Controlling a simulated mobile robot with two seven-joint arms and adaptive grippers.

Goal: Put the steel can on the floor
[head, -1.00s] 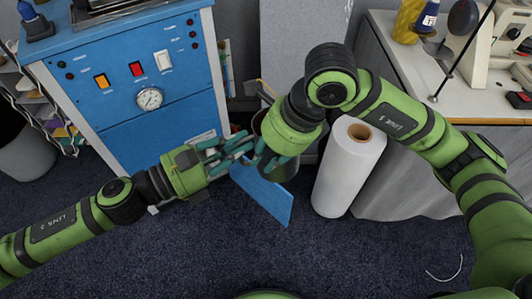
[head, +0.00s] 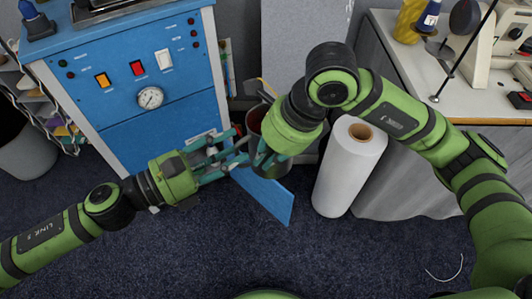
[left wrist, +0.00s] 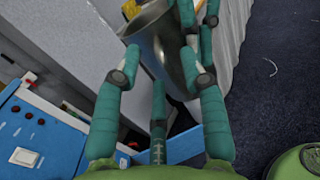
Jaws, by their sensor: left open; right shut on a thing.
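The steel can (head: 256,118) is in my right gripper, beside the blue cabinet. My right gripper (head: 264,160) is shut on it and hides much of it in the head view. In the left wrist view the can (left wrist: 158,42) is a shiny grey, tilted cylinder, with my right gripper's teal fingers against it. My left gripper (head: 238,148) is open, its fingertips close to the can's left side; its fingers also show in the left wrist view (left wrist: 160,80). I cannot tell whether they touch the can. The dark blue floor (head: 330,255) is below.
A blue cabinet (head: 150,125) with switches and a gauge stands at left. A blue flat piece (head: 264,196) is below the grippers. A white roll (head: 345,170) stands just right of them. A cloth-covered table (head: 400,180) is at right. The front floor is largely clear.

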